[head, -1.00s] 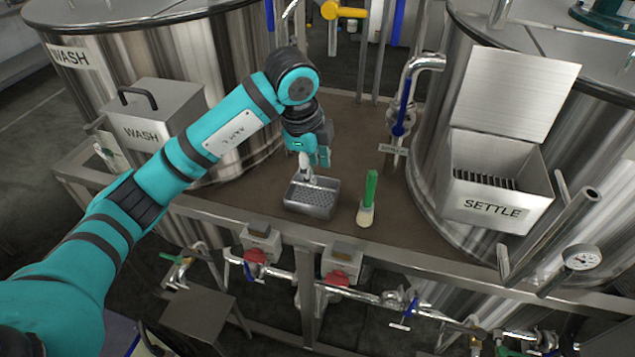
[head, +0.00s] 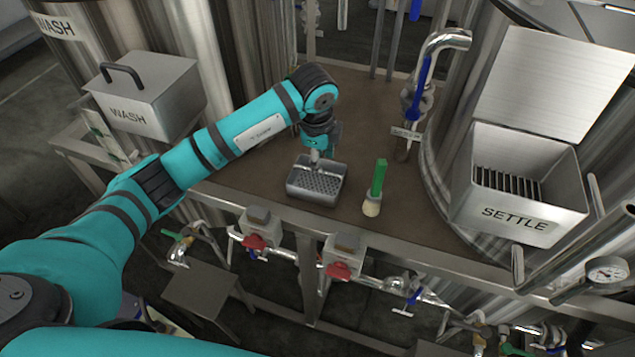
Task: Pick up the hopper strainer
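The hopper strainer (head: 312,190) is a small grey metal basket with a perforated floor, on the brown bench top in front of the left gripper. A short pale upright piece, seemingly its handle, rises at its back edge. My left gripper (head: 318,150) points down at this back edge, with its fingers at the upright piece. The fingers are small and partly hidden by the wrist, so I cannot tell whether they are closed on it. My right gripper is out of view.
The open SETTLE hopper (head: 515,217) is on the right, with a grate inside. The closed WASH box (head: 150,100) is on the left. A pipe with a blue valve (head: 417,95) rises behind the brush. The bench's metal front edge (head: 400,250) is close.

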